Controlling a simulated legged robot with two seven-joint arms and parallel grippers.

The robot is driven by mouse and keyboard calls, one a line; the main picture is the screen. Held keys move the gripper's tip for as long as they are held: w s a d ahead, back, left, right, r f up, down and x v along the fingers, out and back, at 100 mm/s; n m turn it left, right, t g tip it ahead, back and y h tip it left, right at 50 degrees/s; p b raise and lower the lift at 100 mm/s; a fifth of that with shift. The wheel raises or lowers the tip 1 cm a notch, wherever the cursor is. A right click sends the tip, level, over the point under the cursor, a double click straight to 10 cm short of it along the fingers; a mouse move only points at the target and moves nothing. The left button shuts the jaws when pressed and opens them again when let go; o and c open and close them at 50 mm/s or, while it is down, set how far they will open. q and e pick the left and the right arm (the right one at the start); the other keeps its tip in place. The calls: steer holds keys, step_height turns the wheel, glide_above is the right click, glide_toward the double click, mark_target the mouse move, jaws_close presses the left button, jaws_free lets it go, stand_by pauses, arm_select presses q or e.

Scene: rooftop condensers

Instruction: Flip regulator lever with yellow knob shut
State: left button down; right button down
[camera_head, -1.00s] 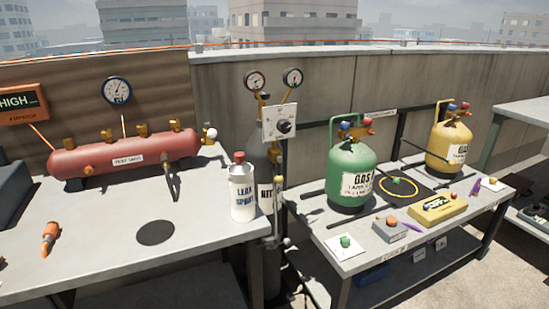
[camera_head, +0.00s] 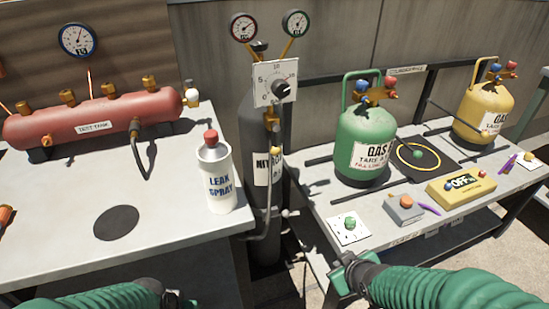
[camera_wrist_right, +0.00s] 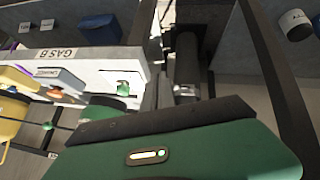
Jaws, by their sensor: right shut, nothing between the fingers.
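The regulator (camera_head: 275,82) with its white dial plate and black knob sits atop the dark nitrogen cylinder (camera_head: 262,200) between the two tables. Below the plate is a brass fitting with a small lever ending in a yellow knob (camera_head: 275,150). The lever appears to hang down. My right gripper (camera_head: 343,268) is shut and empty, below and right of the lever, by the right table's front edge and apart from the lever. My left gripper (camera_head: 182,300) shows only partly at the bottom edge, and its jaws are unclear.
A leak spray can (camera_head: 215,175) stands left of the cylinder on the left table (camera_head: 60,235), with a red test tank (camera_head: 95,118) behind. The right table holds a green gas cylinder (camera_head: 365,140), a yellow one (camera_head: 487,105) and a yellow meter (camera_head: 460,187). A gap lies between the tables.

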mark_target(276, 143)
steer(key=w+a+r+n+t+y, duration=0.4)
steer(key=w+a+r+n+t, duration=0.25)
steer(key=w+r+n, duration=0.2)
steer(key=w+a+r+n+t+y, duration=0.1)
steer(key=a+r+n+y, duration=0.4)
steer(key=r, duration=0.5)
steer(key=shift+w+a+n+t, duration=0.25)
steer(key=shift+a+n+t, duration=0.4)
steer(key=shift+a, duration=0.45)
steer(key=shift+f+b, duration=0.1)
steer(key=shift+b, duration=0.2)
steer(key=w+a+b, duration=0.2)
steer(key=w+b, duration=0.2)
steer(key=w, duration=0.7)
steer(key=shift+w+a+f+b, duration=0.2)
steer(key=shift+b, duration=0.2)
